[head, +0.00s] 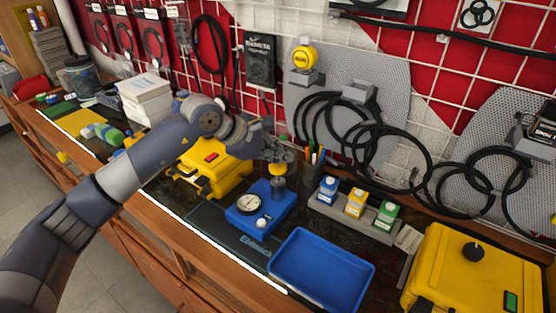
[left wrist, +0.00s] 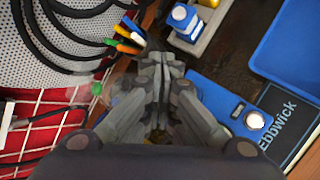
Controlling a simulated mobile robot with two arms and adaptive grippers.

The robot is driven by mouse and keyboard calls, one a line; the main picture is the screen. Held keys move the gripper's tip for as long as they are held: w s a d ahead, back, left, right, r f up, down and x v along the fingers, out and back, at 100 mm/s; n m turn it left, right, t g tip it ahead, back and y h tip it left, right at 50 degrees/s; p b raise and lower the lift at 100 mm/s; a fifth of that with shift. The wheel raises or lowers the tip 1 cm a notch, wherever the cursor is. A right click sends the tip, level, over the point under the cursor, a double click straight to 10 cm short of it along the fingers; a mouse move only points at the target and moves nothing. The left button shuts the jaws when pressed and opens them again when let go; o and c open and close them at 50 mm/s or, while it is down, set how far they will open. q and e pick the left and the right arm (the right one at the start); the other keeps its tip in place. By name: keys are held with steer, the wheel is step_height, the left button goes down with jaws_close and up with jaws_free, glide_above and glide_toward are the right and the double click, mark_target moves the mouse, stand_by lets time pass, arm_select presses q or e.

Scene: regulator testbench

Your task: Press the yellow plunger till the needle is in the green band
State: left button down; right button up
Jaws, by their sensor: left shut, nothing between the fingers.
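The blue regulator (head: 272,214) stands on the bench. It carries a white dial gauge (head: 248,203), a white knob (head: 262,222) and a grey cylinder (head: 279,186) topped by the yellow plunger (head: 278,169). The needle and any green band are too small to read. My left gripper (head: 279,156) is shut and empty, right over the plunger; I cannot tell whether it touches. In the left wrist view the shut fingers (left wrist: 158,75) hide the plunger and gauge, while part of the blue regulator (left wrist: 222,103) and its knob (left wrist: 255,121) show.
A yellow case (head: 210,178) stands to the left of the regulator. A blue tray (head: 322,270) lies in front to the right. A grey rack (head: 350,221) with blue, yellow and green blocks is to the right. A pen cup (head: 313,170) stands behind, near the wall grid.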

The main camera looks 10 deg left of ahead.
mark_target(279, 166)
arm_select(q)
steer(key=shift+r, duration=0.9)
steer(key=shift+r, duration=0.1)
step_height(279, 166, up, 5)
steer(key=p, duration=0.2)
steer(key=shift+p, duration=0.3)
stand_by(1.7)
